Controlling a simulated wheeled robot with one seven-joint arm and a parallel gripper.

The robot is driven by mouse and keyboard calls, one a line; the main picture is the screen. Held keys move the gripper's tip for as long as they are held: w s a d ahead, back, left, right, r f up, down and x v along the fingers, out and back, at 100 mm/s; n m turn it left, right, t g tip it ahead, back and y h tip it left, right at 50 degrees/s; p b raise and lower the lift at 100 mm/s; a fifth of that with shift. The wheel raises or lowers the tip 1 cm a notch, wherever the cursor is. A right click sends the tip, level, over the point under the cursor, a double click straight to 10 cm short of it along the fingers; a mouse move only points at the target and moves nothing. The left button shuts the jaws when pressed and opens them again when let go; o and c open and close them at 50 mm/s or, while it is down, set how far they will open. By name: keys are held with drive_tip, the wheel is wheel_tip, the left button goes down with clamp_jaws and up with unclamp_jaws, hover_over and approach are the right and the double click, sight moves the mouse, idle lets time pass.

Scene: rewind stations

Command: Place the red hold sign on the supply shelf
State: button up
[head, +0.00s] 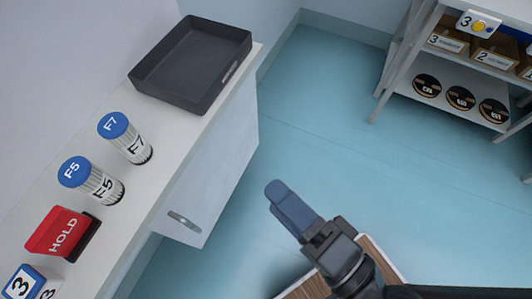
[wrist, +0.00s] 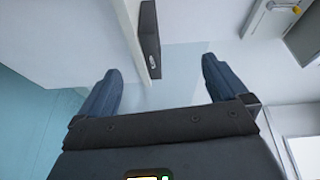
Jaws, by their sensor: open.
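The red hold sign (head: 58,231) stands on the white counter (head: 165,183) at the lower left of the head view, on a dark base. My gripper (head: 287,203) is over the blue floor, to the right of the counter and apart from the sign. In the wrist view my gripper (wrist: 160,82) shows two blue fingers spread wide with nothing between them. The sign is not recognisable in the wrist view. A white shelf rack (head: 455,100) stands at the upper right of the head view; I cannot tell whether it is the supply shelf.
On the counter are filter cylinders F5 (head: 92,182) and F7 (head: 126,139), a block marked 3 (head: 30,284) and an empty dark tray (head: 190,65). The rack holds bins (head: 446,44) above and dark spools (head: 460,98) below. Open floor (head: 330,110) lies between.

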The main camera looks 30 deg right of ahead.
drive_tip(key=s+d+r+n+g+h, duration=0.2)
drive_tip(key=s+d+n, duration=0.8)
drive_tip(key=n, duration=0.5)
drive_tip(key=shift+s+d+r+g+h, duration=0.4)
drive_tip(key=shift+s+h, duration=0.1)
